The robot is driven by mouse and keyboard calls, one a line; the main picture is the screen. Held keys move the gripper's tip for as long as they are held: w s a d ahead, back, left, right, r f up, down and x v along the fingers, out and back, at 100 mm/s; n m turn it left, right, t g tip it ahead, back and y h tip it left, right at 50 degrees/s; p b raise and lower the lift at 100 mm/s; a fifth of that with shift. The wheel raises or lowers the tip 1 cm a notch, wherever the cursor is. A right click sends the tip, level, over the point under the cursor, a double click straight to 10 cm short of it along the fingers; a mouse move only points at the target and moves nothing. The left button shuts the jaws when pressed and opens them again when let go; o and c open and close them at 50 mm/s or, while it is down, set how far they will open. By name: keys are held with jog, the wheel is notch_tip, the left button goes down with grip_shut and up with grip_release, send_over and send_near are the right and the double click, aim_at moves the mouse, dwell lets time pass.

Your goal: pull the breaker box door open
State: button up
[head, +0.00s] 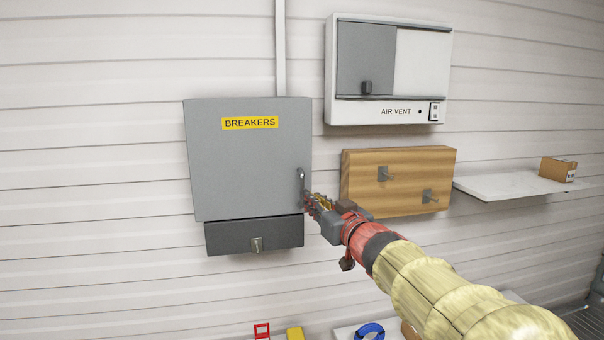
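The breaker box (204,158) is a grey wall box whose door carries a yellow "BREAKERS" label (250,123). The door looks shut. Its upright metal handle (301,178) is at the door's right edge, in the lower half. My gripper (308,199) reaches in from the lower right, with its fingertips at the lower end of the handle. The fingers are small and seen mostly from behind, so I cannot tell whether they touch or surround the handle, or how far apart they are.
A dark panel with a latch (257,244) sits under the door. To the right are a white air vent box (420,65), a wooden board with two hooks (400,165), and a shelf (510,186) with a small carton (557,169). The wall left of the breaker box is clear.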

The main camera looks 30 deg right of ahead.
aim_at(302, 204)
jog(key=w, duration=0.8)
jog(key=shift+d+r, duration=0.1)
jog(key=shift+d, duration=0.25)
grip_shut()
dwell(0.4)
jog(key=shift+s+a, duration=0.1)
jog(key=shift+s, duration=0.05)
